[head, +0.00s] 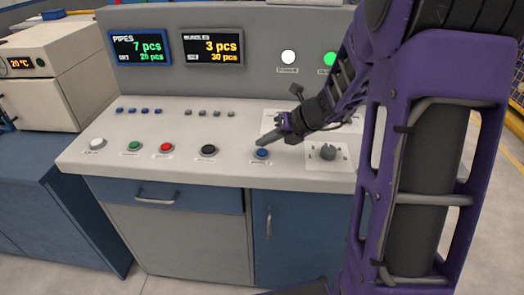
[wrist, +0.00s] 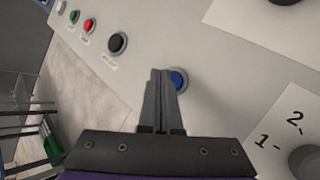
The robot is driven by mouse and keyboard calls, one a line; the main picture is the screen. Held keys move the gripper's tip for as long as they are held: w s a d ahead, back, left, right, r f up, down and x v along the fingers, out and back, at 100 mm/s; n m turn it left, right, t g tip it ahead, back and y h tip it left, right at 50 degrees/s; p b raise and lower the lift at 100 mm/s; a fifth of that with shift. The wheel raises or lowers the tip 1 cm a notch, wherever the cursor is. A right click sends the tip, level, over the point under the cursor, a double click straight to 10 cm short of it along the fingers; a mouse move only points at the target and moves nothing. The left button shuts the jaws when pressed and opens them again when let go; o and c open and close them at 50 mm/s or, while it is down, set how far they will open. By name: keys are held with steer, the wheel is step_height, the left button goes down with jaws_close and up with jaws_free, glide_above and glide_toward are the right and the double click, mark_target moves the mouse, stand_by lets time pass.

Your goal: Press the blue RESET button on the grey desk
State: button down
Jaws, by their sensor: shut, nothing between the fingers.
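The blue button (head: 262,153) sits near the front edge of the grey desk (head: 230,170), right of the black button, with a small label below it. In the wrist view the blue button (wrist: 179,80) shows partly behind the fingertips. My gripper (head: 262,140) is shut and empty. Its fingertips are just above or beside the blue button in the head view. In the wrist view my gripper (wrist: 160,75) points at the desk top, its tips just left of the button. I cannot tell whether they touch it.
A black button (head: 208,150), red button (head: 165,147), green button (head: 134,146) and white button (head: 97,143) stand in a row to the left. A rotary knob (head: 328,152) is to the right. Displays (head: 213,47) and lit lamps (head: 288,57) are on the back panel.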

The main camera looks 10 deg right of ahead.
mark_target(265, 153)
steer(key=shift+f, duration=0.45)
steer(key=shift+f+b, duration=0.3)
steer(key=shift+f, duration=0.1)
stand_by(0.7)
steer(key=shift+r+p, duration=0.85)
steer(key=shift+p, duration=0.1)
step_height(265, 153, up, 5)
steer(key=p, duration=0.5)
stand_by(0.5)
